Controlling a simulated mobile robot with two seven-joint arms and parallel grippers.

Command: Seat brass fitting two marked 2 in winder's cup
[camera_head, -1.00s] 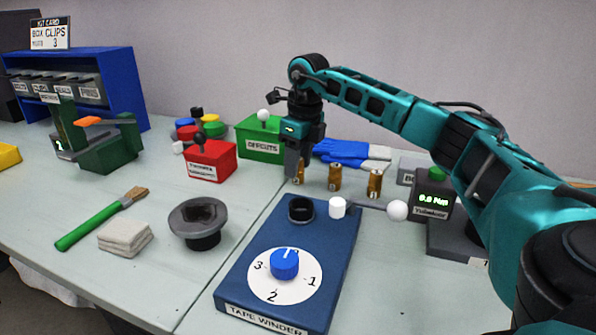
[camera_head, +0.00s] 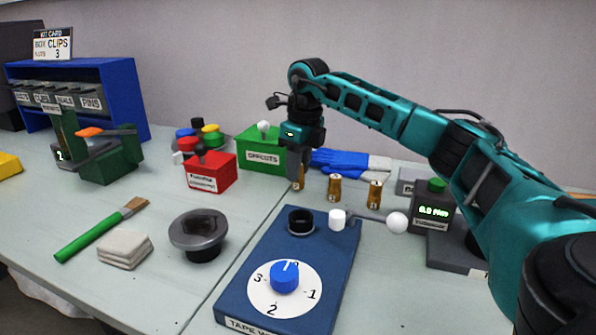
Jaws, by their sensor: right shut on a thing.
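My right gripper (camera_head: 298,176) is shut on the leftmost brass fitting (camera_head: 299,182), which is upright and partly hidden by the fingers. Its number is not readable, and I cannot tell whether its base clears the table. Two more brass fittings stand to its right, a middle one (camera_head: 334,188) and a right one (camera_head: 375,194); their marks are too small to read. The blue tape winder (camera_head: 236,293) lies in front, with a black round cup (camera_head: 301,221) near its back edge. The cup looks empty. My left gripper is not in view.
The winder's white-knobbed crank (camera_head: 373,216) extends right beside the cup. A dark flanged holder (camera_head: 198,234) stands left of the winder. The green offcuts bin (camera_head: 261,156) and blue gloves (camera_head: 345,162) lie behind the fittings. A grey meter (camera_head: 434,215) stands at right.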

